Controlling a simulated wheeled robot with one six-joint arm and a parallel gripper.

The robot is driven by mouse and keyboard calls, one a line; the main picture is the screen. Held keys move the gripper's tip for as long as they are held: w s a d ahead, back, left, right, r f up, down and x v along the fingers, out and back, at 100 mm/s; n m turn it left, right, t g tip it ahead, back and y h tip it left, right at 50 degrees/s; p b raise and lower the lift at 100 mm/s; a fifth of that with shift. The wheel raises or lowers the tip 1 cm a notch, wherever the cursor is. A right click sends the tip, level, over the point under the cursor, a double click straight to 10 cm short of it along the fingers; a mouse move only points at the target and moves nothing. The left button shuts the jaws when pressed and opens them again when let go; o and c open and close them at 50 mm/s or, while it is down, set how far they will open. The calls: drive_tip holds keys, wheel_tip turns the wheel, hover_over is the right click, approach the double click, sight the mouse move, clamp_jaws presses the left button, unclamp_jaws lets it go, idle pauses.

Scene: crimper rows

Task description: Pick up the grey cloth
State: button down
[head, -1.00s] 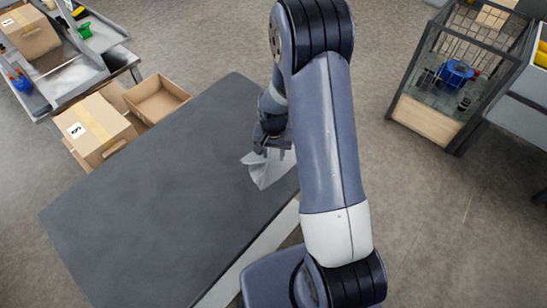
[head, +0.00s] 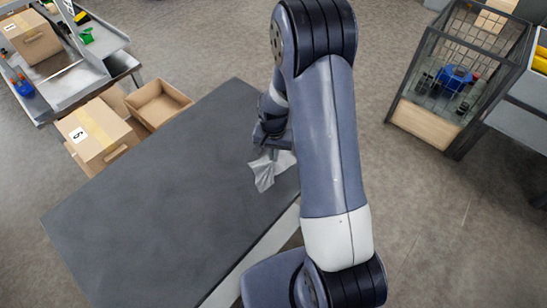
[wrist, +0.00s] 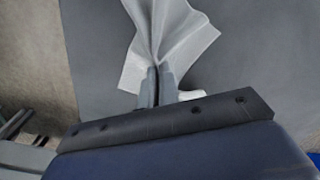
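The grey cloth (head: 268,170) hangs bunched from my gripper (head: 270,150) over the right part of the dark tabletop (head: 150,205). In the wrist view the cloth (wrist: 168,40) is pinched between the two fingers of my gripper (wrist: 157,72), which are close together, and it fans out in folds beyond them. Whether its lower edge still touches the tabletop is hard to tell. My arm hides part of the cloth and the table's right side in the head view.
An open cardboard box (head: 157,103) and a closed carton (head: 95,130) stand beyond the table's left edge. A wire cage cart (head: 455,75) holding a blue part stands at right. Grey shelving (head: 65,60) is at top left. The rest of the tabletop is bare.

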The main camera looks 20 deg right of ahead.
wheel_tip(320, 180, up, 10)
drive_tip(key=p, duration=0.5)
drive_tip(key=shift+f, duration=0.25)
drive_tip(key=shift+s, duration=0.1)
